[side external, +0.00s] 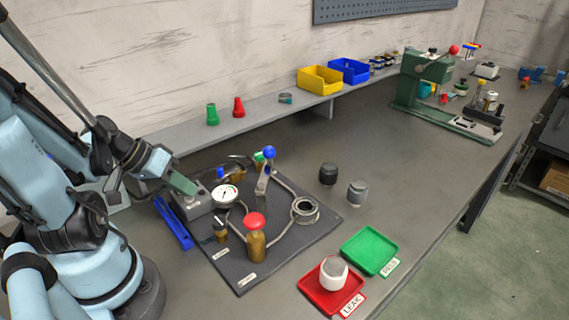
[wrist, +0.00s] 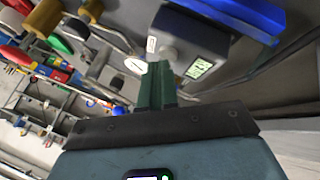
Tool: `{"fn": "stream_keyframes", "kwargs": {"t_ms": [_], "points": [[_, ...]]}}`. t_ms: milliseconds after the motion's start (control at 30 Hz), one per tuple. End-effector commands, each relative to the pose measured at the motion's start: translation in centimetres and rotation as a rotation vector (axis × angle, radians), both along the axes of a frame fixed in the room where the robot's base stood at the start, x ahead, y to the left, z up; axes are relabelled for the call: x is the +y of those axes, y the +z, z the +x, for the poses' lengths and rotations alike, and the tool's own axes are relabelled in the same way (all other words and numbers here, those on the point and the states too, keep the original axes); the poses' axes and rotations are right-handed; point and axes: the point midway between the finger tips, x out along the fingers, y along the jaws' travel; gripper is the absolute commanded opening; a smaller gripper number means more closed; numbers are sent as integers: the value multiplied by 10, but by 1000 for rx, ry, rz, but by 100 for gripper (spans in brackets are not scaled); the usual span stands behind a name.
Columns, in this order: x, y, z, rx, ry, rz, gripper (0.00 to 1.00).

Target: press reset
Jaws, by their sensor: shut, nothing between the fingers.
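My gripper (side external: 184,184) is shut and empty, its green fingers pointing down toward a grey box (side external: 188,206) at the left edge of the dark panel. In the wrist view the fingers (wrist: 157,82) are pressed together in front of the grey box (wrist: 195,38), which bears a small green-lit display or label (wrist: 198,68). I cannot tell whether the fingertips touch the box. No button marked reset can be made out; the fingers may hide part of the box. A round white gauge (side external: 225,195) stands right of the box and also shows beside the fingers in the wrist view (wrist: 136,66).
The dark panel (side external: 245,283) carries a red knob (side external: 255,220), a blue-tipped lever (side external: 268,153) and pipes. A blue bar (side external: 173,224) lies left of it. Red (side external: 318,299) and green (side external: 360,258) trays stand to the right.

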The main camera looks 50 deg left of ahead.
Motion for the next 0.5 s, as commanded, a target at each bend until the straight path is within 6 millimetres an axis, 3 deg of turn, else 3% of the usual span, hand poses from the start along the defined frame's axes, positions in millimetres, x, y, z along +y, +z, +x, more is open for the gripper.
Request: {"fn": "stream_keyframes", "kwargs": {"t_ms": [500], "points": [[0,11,0,1,0,0,0]]}}
